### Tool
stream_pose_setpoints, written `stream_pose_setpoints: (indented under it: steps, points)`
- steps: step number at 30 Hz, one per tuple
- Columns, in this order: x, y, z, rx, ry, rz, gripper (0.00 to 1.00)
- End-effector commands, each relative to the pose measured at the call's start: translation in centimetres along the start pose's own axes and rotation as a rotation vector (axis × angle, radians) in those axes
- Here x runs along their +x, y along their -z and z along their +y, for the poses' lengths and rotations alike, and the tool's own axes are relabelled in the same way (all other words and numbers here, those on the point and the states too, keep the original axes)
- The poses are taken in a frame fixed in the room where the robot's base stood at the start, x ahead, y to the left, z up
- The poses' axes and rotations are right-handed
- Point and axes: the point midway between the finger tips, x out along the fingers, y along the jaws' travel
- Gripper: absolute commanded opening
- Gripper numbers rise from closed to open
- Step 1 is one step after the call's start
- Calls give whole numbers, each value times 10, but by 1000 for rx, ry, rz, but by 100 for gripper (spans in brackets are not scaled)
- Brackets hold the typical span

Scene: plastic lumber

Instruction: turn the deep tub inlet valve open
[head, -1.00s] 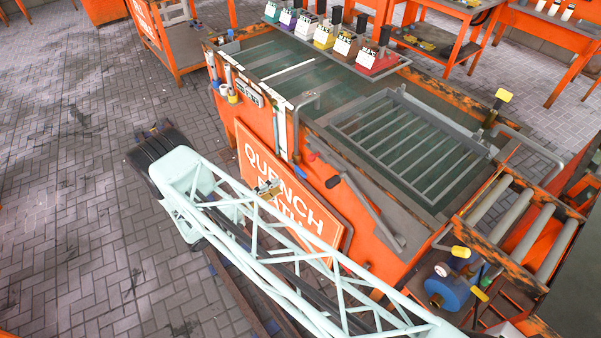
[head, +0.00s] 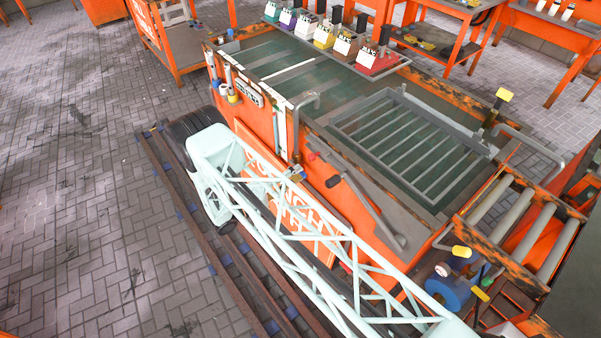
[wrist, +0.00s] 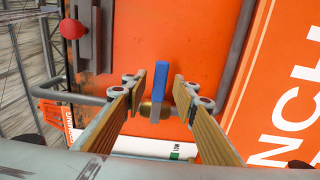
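The valve shows in the wrist view as an upright blue lever (wrist: 160,80) on a brass body (wrist: 155,109), in front of an orange panel (wrist: 125,35). My gripper (wrist: 170,72) is open, its two tan fingers spread on either side of the lever. The gripper and lever are too small there to judge.
In the wrist view, a red knob (wrist: 73,28) on a grey plate stands at upper left, a grey pipe (wrist: 70,96) lies lower left, and the white-lettered sign (wrist: 285,90) is at right. A grey slatted rack (head: 400,140) rests in the tub.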

Motion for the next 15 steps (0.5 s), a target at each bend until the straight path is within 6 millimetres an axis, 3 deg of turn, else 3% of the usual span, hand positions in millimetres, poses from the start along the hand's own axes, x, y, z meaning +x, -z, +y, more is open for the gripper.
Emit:
stream_pose_setpoints:
  steps: [6, 15]
  points:
    - [19, 0, 0, 0, 0, 0, 26]
    - [28, 0, 0, 0, 0, 0, 26]
